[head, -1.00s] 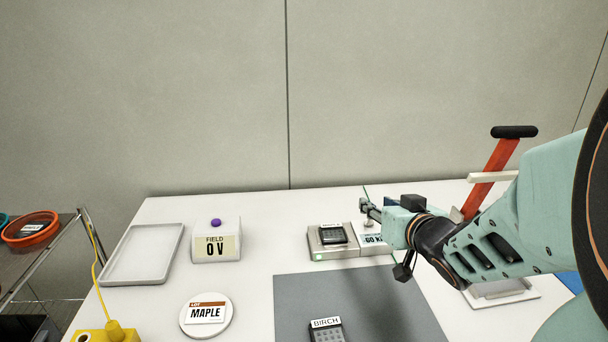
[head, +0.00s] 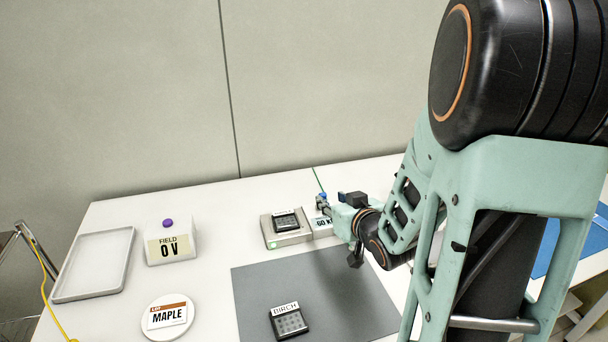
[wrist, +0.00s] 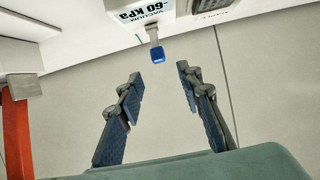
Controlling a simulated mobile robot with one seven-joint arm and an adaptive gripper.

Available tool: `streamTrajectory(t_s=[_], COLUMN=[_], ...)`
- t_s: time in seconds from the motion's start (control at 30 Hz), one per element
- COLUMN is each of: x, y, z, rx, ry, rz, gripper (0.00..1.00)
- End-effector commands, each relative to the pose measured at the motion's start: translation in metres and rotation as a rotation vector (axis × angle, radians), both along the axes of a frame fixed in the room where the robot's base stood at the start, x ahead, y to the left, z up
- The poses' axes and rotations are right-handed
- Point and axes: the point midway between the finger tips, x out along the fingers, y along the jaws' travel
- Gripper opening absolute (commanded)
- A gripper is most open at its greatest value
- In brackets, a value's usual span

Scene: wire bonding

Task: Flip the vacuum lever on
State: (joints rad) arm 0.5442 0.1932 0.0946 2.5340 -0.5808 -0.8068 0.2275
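The vacuum lever (wrist: 156,42) has a grey stem and a blue tip. In the wrist view it sticks out of a white box (wrist: 146,10) whose display reads VACUUM -60 kPa. My gripper (wrist: 159,74) is open and empty. Its fingers point at the lever, with the blue tip just beyond and between the fingertips, apparently apart from both. In the head view the white box (head: 322,228) stands at the table's back, partly behind my gripper (head: 328,205). A small blue spot near the fingers there is probably the lever tip.
A metal stage (head: 290,238) with a green light holds a labelled chip. The BIRCH chip (head: 289,320) lies on the grey mat (head: 255,285). A FIELD 0 V box (head: 170,246), a MAPLE disc (head: 167,317) and an empty tray (head: 95,264) stand left. A red post (wrist: 16,135) shows in the wrist view.

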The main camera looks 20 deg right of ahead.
Motion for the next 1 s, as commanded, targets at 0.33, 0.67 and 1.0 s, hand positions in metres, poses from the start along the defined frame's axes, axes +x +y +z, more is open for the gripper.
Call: streamTrajectory(t_s=[0.33,0.67,1.0], x=[0.053,0.076,0.076], y=[0.0,-0.001,-0.001], z=[-0.024,-0.032,-0.032], rx=[-0.001,-0.002,-0.002], ry=[0.001,0.001,0.001], rz=[-0.001,-0.003,-0.003], gripper=[0.33,0.33,0.23])
